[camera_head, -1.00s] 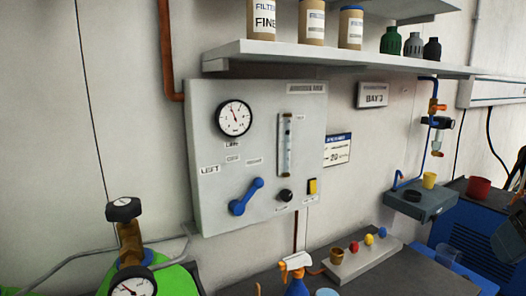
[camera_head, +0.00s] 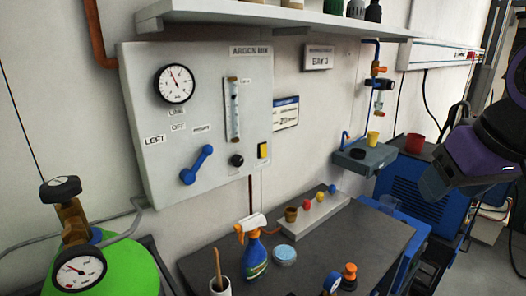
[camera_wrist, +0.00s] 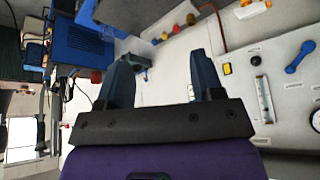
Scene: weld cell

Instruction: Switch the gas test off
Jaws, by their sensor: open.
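The grey-white ARGON MIX panel (camera_head: 205,110) hangs on the wall in the head view. A small yellow switch (camera_head: 263,150) in a dark frame sits at its lower right; its label and setting are too small to read. A black knob (camera_head: 236,160) is left of it, and a blue lever (camera_head: 197,165) tilts up to the right farther left. The wrist view shows the yellow switch (camera_wrist: 227,69), the knob (camera_wrist: 256,60) and the lever (camera_wrist: 300,57). My gripper (camera_wrist: 162,78) is open and empty, its fingers apart from the panel.
Below the panel is a dark bench (camera_head: 330,240) with a spray bottle (camera_head: 254,250), a brush cup (camera_head: 220,286) and a rail of coloured caps (camera_head: 312,212). A green gas cylinder (camera_head: 120,270) stands at left. A shelf (camera_head: 260,18) overhangs the panel.

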